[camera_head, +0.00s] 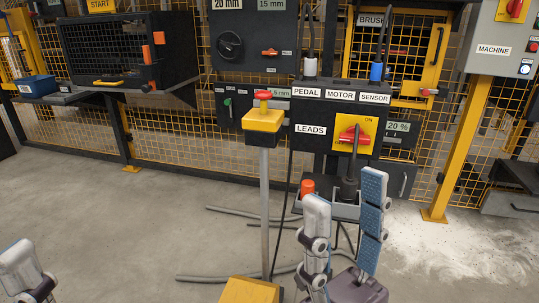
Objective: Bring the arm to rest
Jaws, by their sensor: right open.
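My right gripper (345,190) comes up from the bottom edge, right of centre. Its two fingers stand upright and well apart: a grey jointed one on the left and one with a blue pad on the right. Nothing is clamped between them. A dark plug and cable below the red switch (353,134) show in the gap, apparently behind the fingers. My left gripper (22,268) shows only in part at the bottom left corner. One grey finger is visible, and the rest is cut off by the frame.
A control box labelled LEADS (310,129) stands just beyond my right gripper. A yellow pedestal with a red button (263,118) stands to its left. Grey cables (235,278) lie on the floor. White powder (455,250) lies at right. The floor (110,220) between the grippers is mostly open.

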